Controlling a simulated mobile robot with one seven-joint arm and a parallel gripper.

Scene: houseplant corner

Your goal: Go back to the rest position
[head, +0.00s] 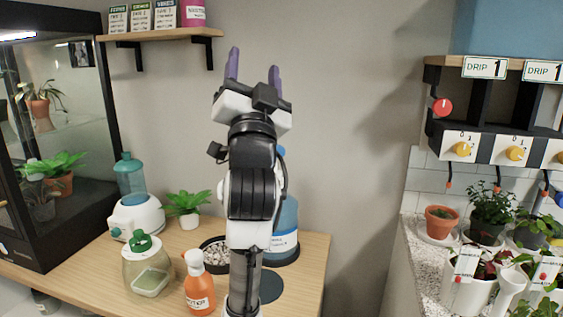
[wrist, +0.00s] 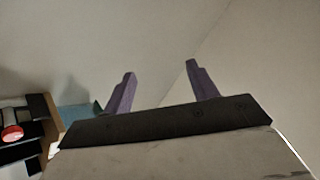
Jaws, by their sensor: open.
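My gripper (head: 253,68) is raised high in the middle of the head view, in front of the bare wall and above the wooden table. Its two purple fingers point up and stand apart, with nothing between them. In the wrist view my gripper (wrist: 159,88) shows the same two fingers spread against plain wall and ceiling. My arm hides part of the table and of a blue bottle (head: 288,222) behind it.
The wooden table (head: 310,270) carries an orange bottle (head: 200,292), a green-lidded jar (head: 148,270) and a small plant (head: 188,205). A glass cabinet (head: 75,120) stands left, a shelf (head: 165,35) upper left. Drip valves (head: 462,148) and potted plants (head: 490,212) are at right.

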